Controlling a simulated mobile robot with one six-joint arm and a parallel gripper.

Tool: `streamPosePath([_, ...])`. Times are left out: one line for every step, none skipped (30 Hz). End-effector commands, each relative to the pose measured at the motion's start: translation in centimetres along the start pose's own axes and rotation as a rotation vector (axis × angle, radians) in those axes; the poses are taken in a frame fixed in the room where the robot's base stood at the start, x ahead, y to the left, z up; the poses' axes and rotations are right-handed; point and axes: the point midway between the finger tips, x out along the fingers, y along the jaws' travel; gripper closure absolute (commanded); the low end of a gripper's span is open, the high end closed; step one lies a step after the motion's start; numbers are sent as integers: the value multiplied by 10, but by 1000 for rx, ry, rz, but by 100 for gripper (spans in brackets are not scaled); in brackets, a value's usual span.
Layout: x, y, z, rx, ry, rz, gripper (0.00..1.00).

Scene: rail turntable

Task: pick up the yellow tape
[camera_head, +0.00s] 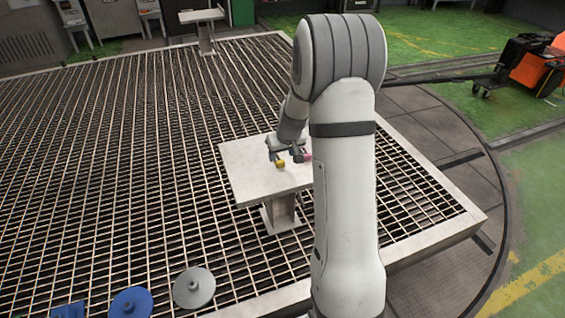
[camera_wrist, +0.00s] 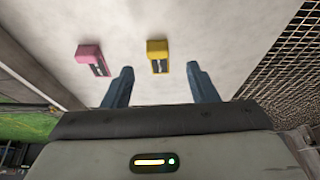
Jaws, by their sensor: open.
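The yellow tape (camera_wrist: 157,50) is a small yellow block with a dark, marked face, lying on a pale table (camera_wrist: 215,22). In the head view the yellow tape (camera_head: 280,163) is on the same table (camera_head: 262,185), close to the fingers. My gripper (camera_wrist: 158,85) is open and empty. In the wrist view the tape appears between and just beyond the two fingertips, apart from both. In the head view my gripper (camera_head: 284,155) is low over the table, and my arm hides the table's right part.
A pink block (camera_wrist: 90,54) of similar shape lies left of the yellow tape, outside the left finger; it partly shows in the head view (camera_head: 307,155). Metal grating (camera_head: 130,170) surrounds the table. Blue (camera_head: 131,303) and grey (camera_head: 194,288) discs are at the front.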

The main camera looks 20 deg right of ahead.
Motion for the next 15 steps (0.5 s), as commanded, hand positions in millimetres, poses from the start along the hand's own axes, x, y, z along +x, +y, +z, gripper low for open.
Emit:
streamPosePath([7,1,2,1,-2,0,47])
streamPosePath([11,1,3,2,-2,0,47])
streamPosePath([18,2,5,2,-3,-1,47])
streamPosePath([23,2,6,2,-3,-1,47])
streamPosePath([27,3,7,2,-3,0,47])
streamPosePath([33,3,7,1,-2,-1,47])
streamPosePath([37,3,6,1,-2,-1,47])
streamPosePath([40,3,6,0,-2,-1,47])
streamPosePath([44,3,6,0,-1,0,47])
streamPosePath([45,3,6,0,0,0,47])
streamPosePath([46,3,5,0,1,0,47])
streamPosePath([48,3,5,0,1,0,47])
streamPosePath([48,3,5,0,1,0,47])
streamPosePath([48,3,5,0,1,0,47])
streamPosePath([48,3,5,0,1,0,47])
